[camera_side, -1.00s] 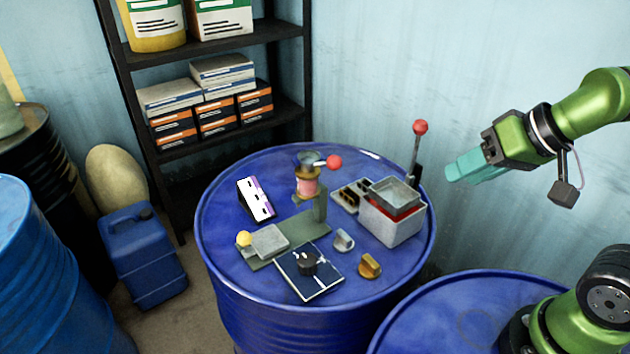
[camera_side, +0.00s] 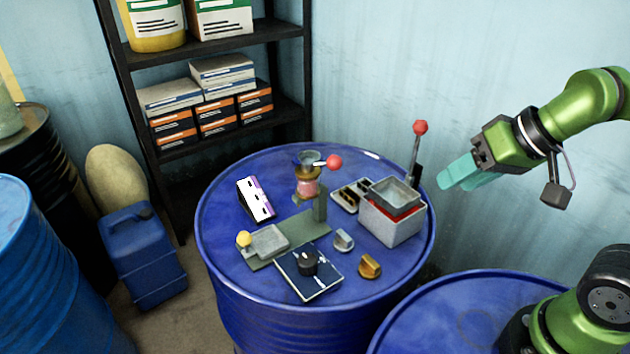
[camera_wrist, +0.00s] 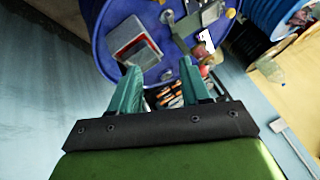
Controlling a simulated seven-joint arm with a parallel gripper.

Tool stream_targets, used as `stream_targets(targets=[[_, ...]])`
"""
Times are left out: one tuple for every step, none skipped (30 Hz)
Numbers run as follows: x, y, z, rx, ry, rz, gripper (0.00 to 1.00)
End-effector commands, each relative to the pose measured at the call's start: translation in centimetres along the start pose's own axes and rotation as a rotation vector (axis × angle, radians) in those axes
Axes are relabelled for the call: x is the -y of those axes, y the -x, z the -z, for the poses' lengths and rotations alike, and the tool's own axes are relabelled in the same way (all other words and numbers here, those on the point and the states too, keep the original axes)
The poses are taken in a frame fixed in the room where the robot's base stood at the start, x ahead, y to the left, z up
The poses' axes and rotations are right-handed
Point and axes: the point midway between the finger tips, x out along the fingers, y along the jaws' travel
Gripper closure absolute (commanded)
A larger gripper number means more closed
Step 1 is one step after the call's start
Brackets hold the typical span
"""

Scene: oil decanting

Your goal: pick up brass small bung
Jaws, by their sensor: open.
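The brass small bung (camera_side: 370,266) sits at the front right of the blue drum top (camera_side: 222,213) in the side view. It is a small golden-brown piece, close to the drum's edge. A similar grey bung (camera_side: 343,240) stands just behind it, to its left. My gripper (camera_side: 452,183) has teal fingers and is in the air to the right of the drum, above and well apart from the brass bung. In the wrist view my gripper (camera_wrist: 160,68) has its fingers apart with nothing between them. A small golden piece at the top edge there is too cut off to name surely.
A grey box with a red interior (camera_side: 392,219) and an upright red-knobbed lever (camera_side: 420,127) stand between my gripper and the drum's middle. A green stand (camera_side: 318,228), a dark blue panel (camera_side: 318,287) and a white-and-purple box (camera_side: 256,199) also occupy the drum.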

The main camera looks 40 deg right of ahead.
Motion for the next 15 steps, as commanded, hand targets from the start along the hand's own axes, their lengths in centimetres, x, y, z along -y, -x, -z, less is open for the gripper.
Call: stream_targets(targets=[[0.6, -0.9, 0.1, 0.044, 0.023, -0.008, 0.53], [0.9, -1.4, 0.1, 0.072, 0.038, -0.015, 0.53], [1.4, -2.2, 0.2, 0.115, 0.062, -0.028, 0.53], [1.9, -2.8, 0.3, 0.149, 0.081, -0.039, 0.53], [2.3, -3.5, 0.4, 0.184, 0.102, -0.052, 0.53], [3.0, -4.4, 0.5, 0.231, 0.130, -0.070, 0.53], [3.4, -5.1, 0.5, 0.266, 0.152, -0.085, 0.53], [3.9, -5.8, 0.6, 0.299, 0.173, -0.101, 0.53], [4.5, -6.7, 0.6, 0.341, 0.200, -0.122, 0.53], [4.9, -7.4, 0.7, 0.369, 0.219, -0.137, 0.53], [5.2, -8.0, 0.7, 0.397, 0.237, -0.154, 0.53], [5.7, -8.8, 0.7, 0.430, 0.259, -0.175, 0.53], [6.0, -9.3, 0.7, 0.452, 0.273, -0.190, 0.53], [6.3, -9.8, 0.7, 0.470, 0.287, -0.204, 0.53], [6.6, -10.4, 0.8, 0.492, 0.300, -0.222, 0.53]])
